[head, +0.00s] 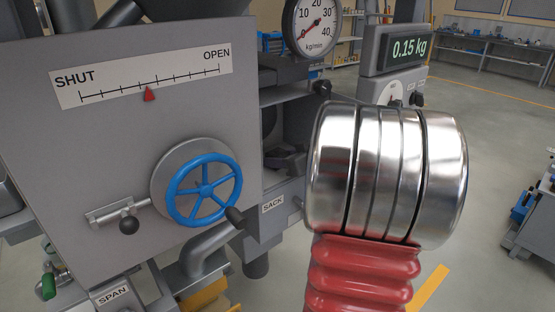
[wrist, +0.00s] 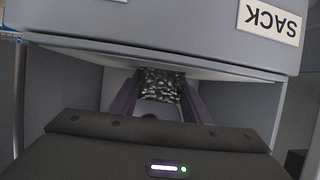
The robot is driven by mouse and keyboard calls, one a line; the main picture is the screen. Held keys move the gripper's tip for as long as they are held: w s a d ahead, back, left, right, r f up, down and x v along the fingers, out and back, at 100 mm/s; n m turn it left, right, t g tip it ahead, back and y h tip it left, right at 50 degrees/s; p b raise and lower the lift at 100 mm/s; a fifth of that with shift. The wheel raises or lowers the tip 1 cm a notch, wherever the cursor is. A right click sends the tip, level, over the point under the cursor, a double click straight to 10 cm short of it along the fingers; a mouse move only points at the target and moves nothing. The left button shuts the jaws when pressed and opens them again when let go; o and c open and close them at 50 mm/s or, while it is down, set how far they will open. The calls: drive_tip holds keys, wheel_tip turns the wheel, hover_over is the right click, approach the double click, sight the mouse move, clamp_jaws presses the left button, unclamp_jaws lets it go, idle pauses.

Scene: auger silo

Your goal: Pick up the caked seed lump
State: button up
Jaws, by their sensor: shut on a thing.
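The caked seed lump (wrist: 161,88) is a dark, knobbly block with pale glints, in the upper middle of the wrist view. My gripper (wrist: 161,80) is shut on it, with one dark purple finger against each side. The lump is inside the grey recess under the panel marked SACK, and its far side is hidden. In the head view I cannot make out the lump. My own chrome and red arm covers much of the right of the recess there.
The grey SACK panel (wrist: 180,28) overhangs the recess, with side walls close on both sides. In the head view, a blue handwheel (head: 205,190) stands out from the grey housing (head: 60,160). A scale display (head: 409,48) reads 0.15 kg. Open floor lies to the right.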

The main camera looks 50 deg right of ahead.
sight(278, 153)
drive_tip(key=shift+s+r, duration=0.2)
drive_tip(key=shift+r, duration=0.65)
wheel_tip(278, 153, up, 6)
drive_tip(key=shift+f, duration=0.2)
drive_tip(key=s+a, duration=0.2)
drive_tip(key=s, duration=1.7)
drive_tip(key=shift+s+a+f, duration=0.15)
drive_tip(key=shift+s, duration=0.1)
